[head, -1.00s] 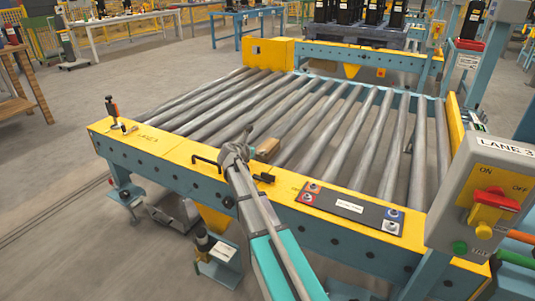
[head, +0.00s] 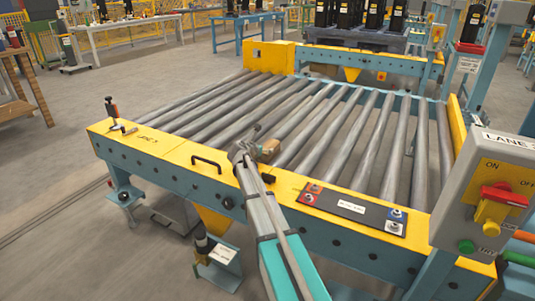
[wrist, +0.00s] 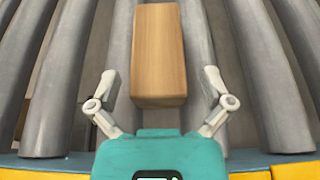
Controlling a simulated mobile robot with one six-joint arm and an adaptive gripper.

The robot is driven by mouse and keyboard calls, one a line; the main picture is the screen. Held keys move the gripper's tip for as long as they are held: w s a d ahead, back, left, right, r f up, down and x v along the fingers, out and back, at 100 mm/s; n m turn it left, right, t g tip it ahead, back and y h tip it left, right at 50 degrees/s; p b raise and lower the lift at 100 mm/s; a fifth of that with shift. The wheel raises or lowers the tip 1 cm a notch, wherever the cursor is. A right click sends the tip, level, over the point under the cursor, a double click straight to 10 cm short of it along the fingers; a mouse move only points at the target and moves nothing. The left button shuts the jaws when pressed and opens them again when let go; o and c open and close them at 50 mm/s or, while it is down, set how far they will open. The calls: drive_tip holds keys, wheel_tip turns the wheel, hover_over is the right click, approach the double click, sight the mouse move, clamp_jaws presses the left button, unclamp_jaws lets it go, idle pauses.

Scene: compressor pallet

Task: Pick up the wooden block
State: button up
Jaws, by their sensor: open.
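The wooden block (wrist: 160,55) lies on the conveyor's grey rollers, lengthwise between my fingers in the wrist view. In the head view the block (head: 270,148) shows just right of my gripper (head: 253,138), partly hidden by it. My gripper (wrist: 160,88) is open, with one finger on each side of the block's near end. A gap shows on both sides, so the fingers do not appear to touch it. How high the fingers are above the rollers I cannot tell.
The yellow front rail (head: 180,152) of the conveyor lies under my arm, with a black handle (head: 210,164) and a button panel (head: 352,208). A grey switch box (head: 490,200) stands at the right. The rollers around the block are otherwise clear.

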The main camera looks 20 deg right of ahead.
sight(268, 147)
drive_tip(key=shift+b+x, duration=0.8)
drive_tip(key=shift+x, duration=1.5)
drive_tip(key=shift+w+a, duration=0.1)
drive_tip(key=shift+a, duration=0.05)
drive_tip(key=c, duration=1.1)
drive_tip(key=shift+o, duration=0.2)
drive_tip(key=shift+r, duration=0.1)
